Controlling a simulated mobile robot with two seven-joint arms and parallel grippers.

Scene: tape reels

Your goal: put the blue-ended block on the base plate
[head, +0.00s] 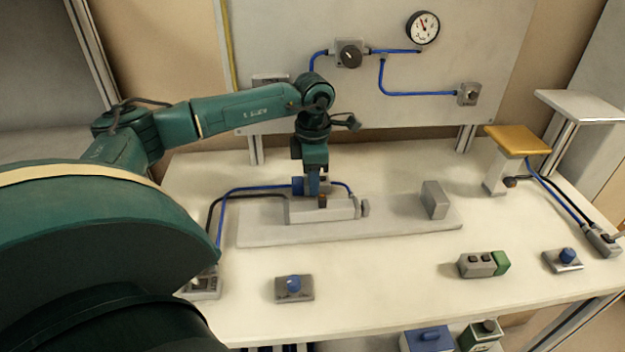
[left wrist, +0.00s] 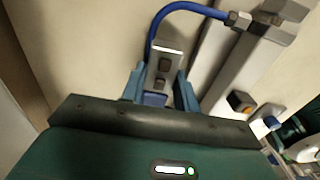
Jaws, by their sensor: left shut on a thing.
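The blue-ended block (left wrist: 164,72) is grey with two dark buttons. In the left wrist view it sits between my left gripper's blue fingers (left wrist: 160,88), its blue end towards the palm. My left gripper (head: 312,190) is shut on it; in the head view only a blue part (head: 298,186) shows beside the fingers. The base plate (head: 390,227) is a pale flat slab on the table. The gripper is over the plate's back left part, by a grey cylinder unit (head: 300,213). Whether the block touches the plate is hidden. My right gripper is not in view.
An upright grey block (head: 434,200) stands on the plate's right end. Blue and black hoses (head: 232,189) run at its left. A green-ended block (head: 484,264), blue-knobbed boxes (head: 294,289) and a yellow-topped stand (head: 516,140) are on the table. The front middle is clear.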

